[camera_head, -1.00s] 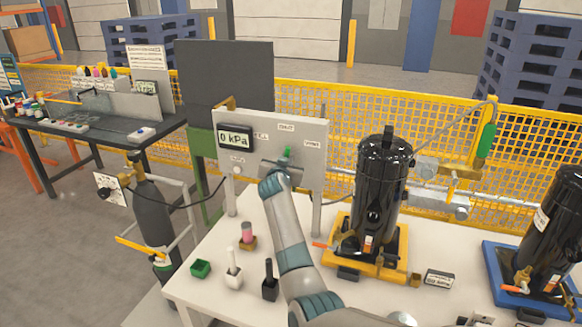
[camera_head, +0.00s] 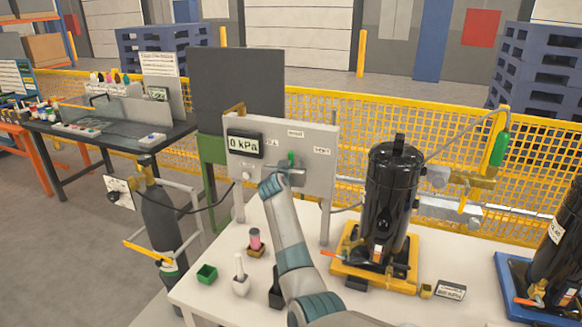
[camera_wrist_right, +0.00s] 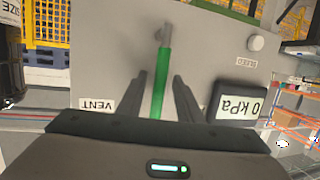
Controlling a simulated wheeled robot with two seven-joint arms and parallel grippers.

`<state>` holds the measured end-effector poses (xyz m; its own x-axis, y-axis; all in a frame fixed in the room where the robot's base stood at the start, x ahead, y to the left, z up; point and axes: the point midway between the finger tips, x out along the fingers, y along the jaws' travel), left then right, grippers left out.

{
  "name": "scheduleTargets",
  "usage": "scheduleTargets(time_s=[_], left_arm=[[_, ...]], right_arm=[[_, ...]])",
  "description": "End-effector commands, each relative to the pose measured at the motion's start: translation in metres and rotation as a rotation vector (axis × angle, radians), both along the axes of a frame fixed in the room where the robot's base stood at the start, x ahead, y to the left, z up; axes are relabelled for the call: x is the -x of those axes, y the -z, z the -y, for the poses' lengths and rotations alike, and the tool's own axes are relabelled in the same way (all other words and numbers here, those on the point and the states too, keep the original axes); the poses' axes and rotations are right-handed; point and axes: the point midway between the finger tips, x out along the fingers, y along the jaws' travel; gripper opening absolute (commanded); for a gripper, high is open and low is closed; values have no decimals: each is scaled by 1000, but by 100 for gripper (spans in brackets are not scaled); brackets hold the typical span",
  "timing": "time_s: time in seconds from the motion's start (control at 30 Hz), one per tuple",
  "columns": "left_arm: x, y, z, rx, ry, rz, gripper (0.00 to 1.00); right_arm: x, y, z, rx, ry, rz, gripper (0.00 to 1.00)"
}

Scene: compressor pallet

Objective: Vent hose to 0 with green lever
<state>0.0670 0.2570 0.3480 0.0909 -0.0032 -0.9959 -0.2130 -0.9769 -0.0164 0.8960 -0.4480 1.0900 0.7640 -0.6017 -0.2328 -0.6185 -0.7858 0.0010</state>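The green lever (camera_head: 291,158) is on the front of a grey panel (camera_head: 318,172). In the right wrist view the lever (camera_wrist_right: 161,82) runs from its pivot down between my fingers. My right gripper (camera_wrist_right: 161,98) is open around it, with a gap visible on both sides. In the head view the wrist and arm partly hide the lever. The gauge display (camera_head: 244,145) reads 0 kPa; it appears upside down in the wrist view (camera_wrist_right: 239,105). A VENT label (camera_wrist_right: 97,104) is beside the lever there. A dark hose (camera_head: 205,206) runs from the panel to the grey cylinder. My left gripper is out of view.
A black compressor (camera_head: 388,195) on a yellow base stands right of the panel. Yellow fencing is behind.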

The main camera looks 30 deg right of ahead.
Motion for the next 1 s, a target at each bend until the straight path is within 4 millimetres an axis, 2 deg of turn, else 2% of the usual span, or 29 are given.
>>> scheduleTargets(time_s=[0.37, 0.57, 1.0], left_arm=[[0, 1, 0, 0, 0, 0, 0], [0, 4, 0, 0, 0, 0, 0], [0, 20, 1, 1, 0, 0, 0]], right_arm=[[2, 0, -1, -1, 1, 0, 32], [11, -2, -9, -1, 0, 2, 32], [57, -15, -46, -2, -1, 3, 32]])
